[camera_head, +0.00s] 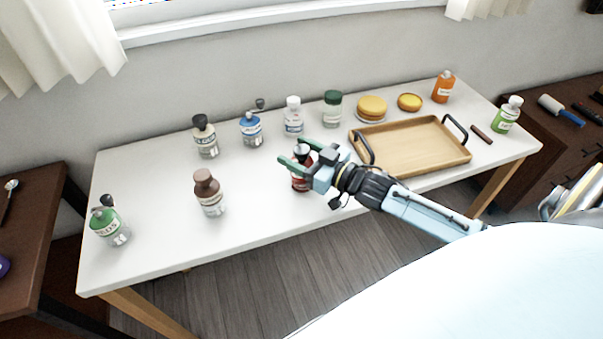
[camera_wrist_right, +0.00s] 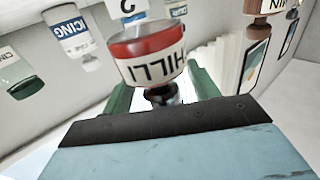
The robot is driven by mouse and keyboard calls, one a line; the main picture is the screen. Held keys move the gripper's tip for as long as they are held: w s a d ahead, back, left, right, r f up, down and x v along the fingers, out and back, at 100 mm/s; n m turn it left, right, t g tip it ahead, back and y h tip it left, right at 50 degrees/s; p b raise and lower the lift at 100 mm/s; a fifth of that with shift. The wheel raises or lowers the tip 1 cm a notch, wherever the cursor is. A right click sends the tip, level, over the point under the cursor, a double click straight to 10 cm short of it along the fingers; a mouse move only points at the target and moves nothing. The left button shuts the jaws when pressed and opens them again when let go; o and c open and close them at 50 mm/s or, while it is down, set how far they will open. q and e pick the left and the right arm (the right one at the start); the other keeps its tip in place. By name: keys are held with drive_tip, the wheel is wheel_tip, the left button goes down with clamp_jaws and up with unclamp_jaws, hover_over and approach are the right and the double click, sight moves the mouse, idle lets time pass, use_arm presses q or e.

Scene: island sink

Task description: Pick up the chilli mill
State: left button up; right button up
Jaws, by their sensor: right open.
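The chilli mill (camera_head: 301,184) has a red body and a dark top, and stands on the white table near its front edge, partly hidden by my right gripper (camera_head: 297,153). In the right wrist view the chilli mill (camera_wrist_right: 150,68) appears upside down, with a white label reading "HILLI". Its dark neck lies between the green fingers of my right gripper (camera_wrist_right: 160,95). The right gripper is open around the upper part of the mill. I cannot tell whether a finger touches it. My left gripper is not in view.
A wooden tray (camera_head: 412,149) lies just right of the mill. A blue-labelled mill (camera_head: 251,131), a white-capped jar (camera_head: 293,118) and a green-capped jar (camera_head: 332,110) stand behind. A brown-capped bottle (camera_head: 209,194) stands left, with clear tabletop between it and the mill.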

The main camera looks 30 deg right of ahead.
drive_tip(key=shift+w+a, duration=0.25)
drive_tip(key=shift+w, duration=0.25)
clamp_jaws()
